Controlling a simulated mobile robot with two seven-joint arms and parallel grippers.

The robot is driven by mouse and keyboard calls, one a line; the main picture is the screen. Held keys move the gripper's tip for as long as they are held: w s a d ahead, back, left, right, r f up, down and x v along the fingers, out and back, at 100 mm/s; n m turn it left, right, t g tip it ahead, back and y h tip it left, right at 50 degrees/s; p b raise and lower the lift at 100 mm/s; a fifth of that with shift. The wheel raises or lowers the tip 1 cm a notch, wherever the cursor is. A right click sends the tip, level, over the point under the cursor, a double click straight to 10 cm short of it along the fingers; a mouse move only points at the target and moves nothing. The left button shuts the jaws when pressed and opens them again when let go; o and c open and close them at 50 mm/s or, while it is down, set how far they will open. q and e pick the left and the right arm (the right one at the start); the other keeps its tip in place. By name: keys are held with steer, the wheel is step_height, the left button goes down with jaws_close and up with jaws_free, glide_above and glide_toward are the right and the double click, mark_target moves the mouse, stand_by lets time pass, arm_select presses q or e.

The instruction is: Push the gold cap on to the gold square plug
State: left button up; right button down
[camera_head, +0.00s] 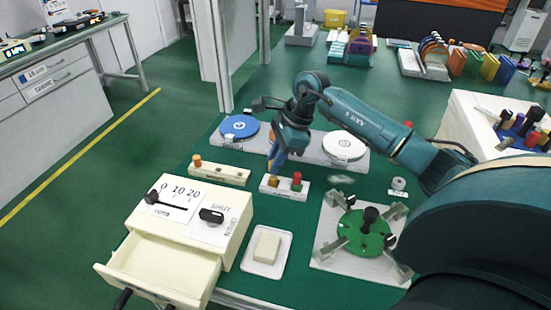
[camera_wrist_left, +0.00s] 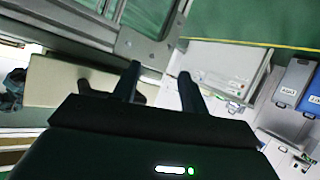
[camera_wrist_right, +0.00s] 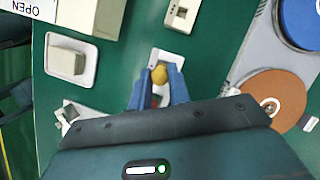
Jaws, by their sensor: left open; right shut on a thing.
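My right gripper (camera_head: 273,168) points down over a small white base (camera_head: 285,189) in the head view. In the right wrist view its blue fingers (camera_wrist_right: 158,88) are shut on the gold cap (camera_wrist_right: 159,74). A brown-gold block (camera_head: 273,182) shows on the base just under the fingertips, left of a red peg (camera_head: 297,179). The gold square plug cannot be told apart from the cap here, and I cannot tell whether the two touch. My left gripper (camera_wrist_left: 158,80) is open and empty in the left wrist view, outside the head view.
A cream box with an open drawer (camera_head: 165,270) stands front left, beside a white dish with a block (camera_head: 264,270). A pale strip (camera_head: 219,174) with an orange peg lies left. Behind is a plate with round discs (camera_head: 239,127). A green round fixture (camera_head: 352,240) stands front right.

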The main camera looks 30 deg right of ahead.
stand_by(0.3)
stand_by(0.5)
steer(key=shift+f+b, duration=1.1)
steer(key=shift+f, duration=0.1)
steer(key=c, duration=1.2)
jaws_free()
steer(key=shift+c, duration=0.2)
